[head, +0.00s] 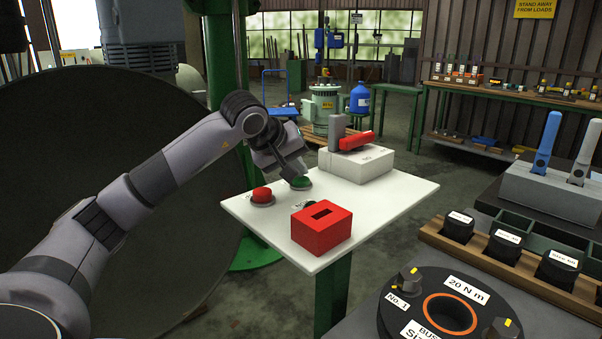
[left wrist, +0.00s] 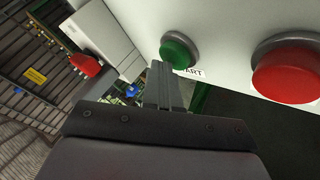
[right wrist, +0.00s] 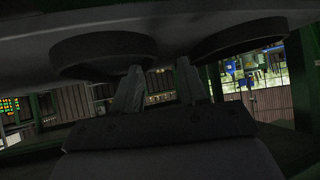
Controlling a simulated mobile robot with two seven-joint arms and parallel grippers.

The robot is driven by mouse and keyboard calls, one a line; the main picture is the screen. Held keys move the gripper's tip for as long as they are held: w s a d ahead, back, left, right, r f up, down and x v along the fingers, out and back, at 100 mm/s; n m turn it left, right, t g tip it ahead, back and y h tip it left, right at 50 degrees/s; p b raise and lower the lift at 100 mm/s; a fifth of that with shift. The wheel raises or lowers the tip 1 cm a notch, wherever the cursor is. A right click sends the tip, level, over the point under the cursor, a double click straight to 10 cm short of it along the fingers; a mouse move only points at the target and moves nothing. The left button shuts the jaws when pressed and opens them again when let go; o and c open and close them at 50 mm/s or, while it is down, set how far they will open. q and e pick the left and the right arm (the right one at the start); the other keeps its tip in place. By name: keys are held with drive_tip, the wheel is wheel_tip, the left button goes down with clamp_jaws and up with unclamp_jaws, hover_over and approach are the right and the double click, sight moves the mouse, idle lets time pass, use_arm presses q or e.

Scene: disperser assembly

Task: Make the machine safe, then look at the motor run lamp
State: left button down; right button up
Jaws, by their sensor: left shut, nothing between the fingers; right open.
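A white panel (head: 385,207) on a green post bears a red button (head: 262,196), a green button (head: 301,182) and a red box with a dark slot (head: 322,228). A pale grey switch box (head: 362,170) with a red lever (head: 356,141) stands at its back. My left gripper (head: 301,171) is shut and empty, just over or beside the green button; I cannot tell whether it touches. The left wrist view shows its fingers (left wrist: 162,82) beside the green button (left wrist: 176,52), with a label reading "ART". My right gripper (right wrist: 160,80) is open and empty. I cannot identify a motor run lamp.
A bench on the right holds a dark flange (head: 400,325), black labelled caps (head: 506,243) and a grey block with blue and white handles (head: 550,190). A large dark disc stands behind my left arm. Dark round shapes (right wrist: 103,52) lie close above my right fingers.

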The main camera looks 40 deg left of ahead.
sight(298, 180)
use_arm(q)
drive_tip(key=shift+r+p, duration=0.65)
drive_tip(key=shift+r, duration=0.2)
wheel_tip(298, 180, up, 5)
drive_tip(key=p, duration=0.5)
idle(0.6)
